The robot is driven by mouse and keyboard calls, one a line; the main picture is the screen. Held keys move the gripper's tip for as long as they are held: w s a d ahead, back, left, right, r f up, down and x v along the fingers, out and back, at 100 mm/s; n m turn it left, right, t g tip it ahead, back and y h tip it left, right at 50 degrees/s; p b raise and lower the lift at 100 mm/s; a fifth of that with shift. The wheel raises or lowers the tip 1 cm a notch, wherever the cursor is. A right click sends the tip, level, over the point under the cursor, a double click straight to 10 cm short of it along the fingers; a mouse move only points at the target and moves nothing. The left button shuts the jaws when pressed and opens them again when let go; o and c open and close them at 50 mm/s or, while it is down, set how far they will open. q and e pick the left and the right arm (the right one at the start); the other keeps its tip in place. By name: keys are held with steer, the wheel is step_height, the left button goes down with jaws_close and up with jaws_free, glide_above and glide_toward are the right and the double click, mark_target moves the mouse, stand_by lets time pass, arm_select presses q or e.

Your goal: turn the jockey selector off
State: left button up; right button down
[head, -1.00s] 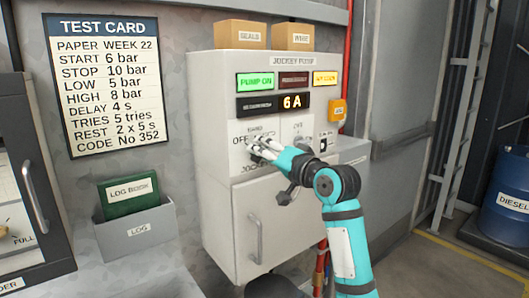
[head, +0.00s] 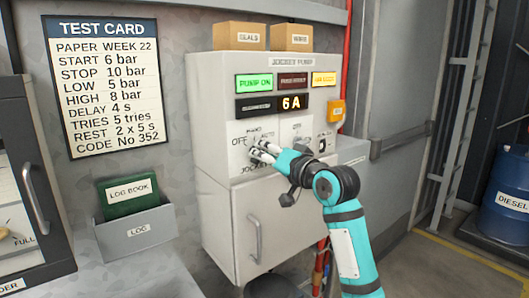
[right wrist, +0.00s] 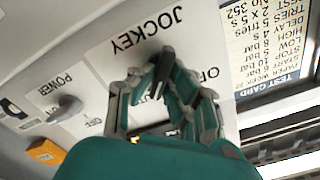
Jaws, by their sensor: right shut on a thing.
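The jockey selector (right wrist: 161,72) is a dark knob on a white plate lettered JOCKEY, on the front of the grey jockey pump cabinet (head: 205,110). My right gripper (head: 257,150) reaches it from the lower right in the head view and mostly covers it. In the right wrist view, the fingers of my right gripper (right wrist: 158,80) are closed around the knob, one on each side. HAND and OFF lettering shows at the plate's upper edge in the head view. The knob's exact pointing is hard to tell. My left gripper is out of view.
The green PUMP ON lamp (head: 254,84) is lit and the display (head: 292,103) reads 6 A. A grey POWER selector (right wrist: 65,108) sits beside the jockey plate. Two boxes (head: 238,35) stand on top. A log holder (head: 138,232) and a test card (head: 110,88) are at left.

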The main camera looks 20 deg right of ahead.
steer(key=n+p, duration=0.2)
steer(key=n, duration=0.2)
steer(key=n+p, duration=0.2)
steer(key=n, duration=0.3)
steer(key=n+p, duration=0.2)
steer(key=n, duration=0.2)
steer(key=shift+s+a+r+n, duration=0.1)
steer(key=shift+a+r+n, duration=0.15)
steer(key=shift+n, duration=0.15)
steer(key=shift+f+n+p, duration=0.2)
steer(key=shift+n+p, duration=0.95)
steer(key=shift+n, duration=0.95)
steer(key=c, duration=1.3)
jaws_free()
steer(key=shift+c, duration=0.2)
steer(key=shift+a+f, duration=0.1)
